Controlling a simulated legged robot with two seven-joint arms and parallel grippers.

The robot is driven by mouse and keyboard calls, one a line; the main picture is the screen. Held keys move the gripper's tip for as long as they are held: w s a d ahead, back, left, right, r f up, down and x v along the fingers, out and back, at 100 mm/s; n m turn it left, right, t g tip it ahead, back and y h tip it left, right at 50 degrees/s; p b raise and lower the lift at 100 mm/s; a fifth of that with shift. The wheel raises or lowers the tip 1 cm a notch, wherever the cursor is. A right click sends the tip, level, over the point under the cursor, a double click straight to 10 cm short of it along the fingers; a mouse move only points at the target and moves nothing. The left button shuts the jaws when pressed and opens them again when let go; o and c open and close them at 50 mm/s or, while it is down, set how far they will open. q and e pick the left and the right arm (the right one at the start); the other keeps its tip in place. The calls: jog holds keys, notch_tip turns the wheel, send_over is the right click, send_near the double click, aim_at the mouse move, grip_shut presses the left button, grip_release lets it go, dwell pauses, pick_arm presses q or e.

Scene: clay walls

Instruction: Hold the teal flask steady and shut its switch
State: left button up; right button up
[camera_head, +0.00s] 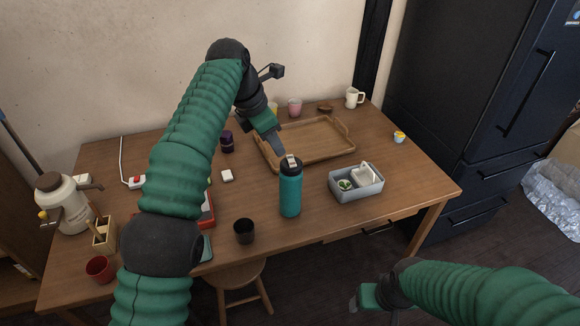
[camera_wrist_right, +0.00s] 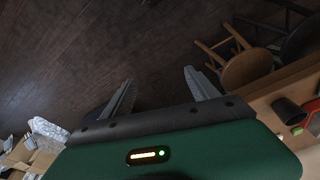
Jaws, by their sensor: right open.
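The teal flask (camera_head: 290,194) stands upright on the wooden table, near its front edge. Its black lid carries a small pale switch (camera_head: 291,160) on top. My left gripper (camera_head: 279,151) reaches down from the upper left to just behind the lid. The lid hides its fingertips, so I cannot tell whether it touches the flask or how far its jaws are apart. My right gripper (camera_head: 358,299) is low, in front of the table and away from the flask. In the right wrist view its two fingers (camera_wrist_right: 158,92) are spread, with only floor between them.
A grey divided box (camera_head: 337,192) stands right of the flask, and a wooden tray (camera_head: 265,150) lies behind it. A dark cup (camera_head: 244,231) stands front left. A stool (camera_head: 238,275) is under the front edge. A black fridge (camera_head: 455,90) stands at the right.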

jog(key=o, duration=0.3)
jog(key=f+m, duration=0.1)
jog(key=a+f+m+g+y, duration=0.1)
jog(key=m, duration=0.1)
jog(key=f+m+g+y, duration=0.1)
jog(key=shift+w+a+f, duration=0.1)
jog(key=shift+w+a, duration=0.1)
jog(key=shift+a, duration=0.2)
jog(key=m+t+y, duration=1.1)
jog(key=m+y, duration=0.2)
jog(key=m, duration=0.8)
send_near(300, 193)
jog(key=shift+g+h, duration=0.3)
jog(key=x, duration=0.8)
jog(key=r+x, duration=0.1)
jog(key=x, duration=0.3)
jog(key=shift+w+a, duration=0.4)
jog(key=shift+w, duration=0.15)
jog(key=shift+a, duration=0.25)
jog(key=c, duration=0.4)
pick_arm(q)
jog(key=shift+w+d+f, duration=0.1)
jog(key=shift+w+d, duration=0.15)
jog(key=shift+d, duration=0.25)
jog(key=shift+w+d, duration=0.2)
jog(key=shift+d, duration=0.25)
pick_arm(e)
grip_shut()
